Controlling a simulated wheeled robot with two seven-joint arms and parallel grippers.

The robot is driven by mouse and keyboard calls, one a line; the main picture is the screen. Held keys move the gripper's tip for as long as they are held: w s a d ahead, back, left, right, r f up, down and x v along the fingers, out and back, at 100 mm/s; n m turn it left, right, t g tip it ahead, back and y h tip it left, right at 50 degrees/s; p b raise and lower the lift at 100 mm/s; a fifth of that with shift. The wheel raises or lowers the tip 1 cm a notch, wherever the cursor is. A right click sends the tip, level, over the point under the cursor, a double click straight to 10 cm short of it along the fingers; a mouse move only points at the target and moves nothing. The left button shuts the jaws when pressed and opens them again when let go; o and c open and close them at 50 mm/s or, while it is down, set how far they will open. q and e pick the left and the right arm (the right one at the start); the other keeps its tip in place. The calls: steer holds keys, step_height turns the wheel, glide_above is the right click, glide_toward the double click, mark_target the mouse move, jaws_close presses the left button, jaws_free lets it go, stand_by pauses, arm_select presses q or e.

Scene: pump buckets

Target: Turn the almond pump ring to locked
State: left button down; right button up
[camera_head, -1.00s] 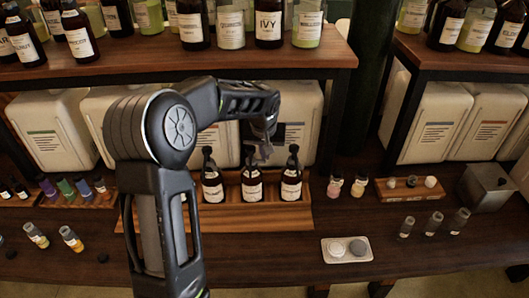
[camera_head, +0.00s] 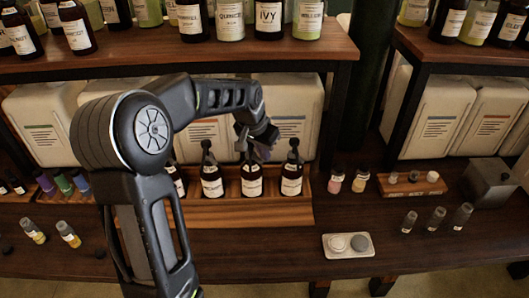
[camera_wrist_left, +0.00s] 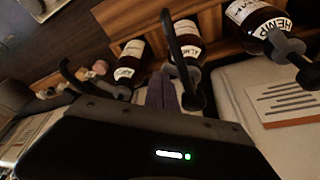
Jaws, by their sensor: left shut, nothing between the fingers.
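Several dark pump bottles with white labels stand in a row in a wooden tray (camera_head: 300,213). The almond bottle (camera_wrist_left: 188,54), its label partly readable, is in the middle of the left wrist view, with its black pump head close to my fingers. It appears to be the bottle (camera_head: 251,187) under my gripper in the head view. My left gripper (camera_head: 262,146) is shut and empty beside its pump top; its fingers also show in the left wrist view (camera_wrist_left: 160,90). Whether they touch the pump, and the ring's position, cannot be told. My right gripper is out of view.
The hemp bottle (camera_wrist_left: 262,25) stands on one side and another pump bottle (camera_head: 291,182) on the other. White canisters (camera_head: 295,112) stand close behind under the shelf (camera_head: 200,60).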

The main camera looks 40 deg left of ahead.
arm_select(q)
steer(key=shift+a, duration=0.1)
steer(key=shift+w+a, duration=0.35)
steer(key=shift+a, duration=0.3)
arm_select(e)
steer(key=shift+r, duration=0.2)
arm_select(q)
steer(key=shift+w, duration=0.1)
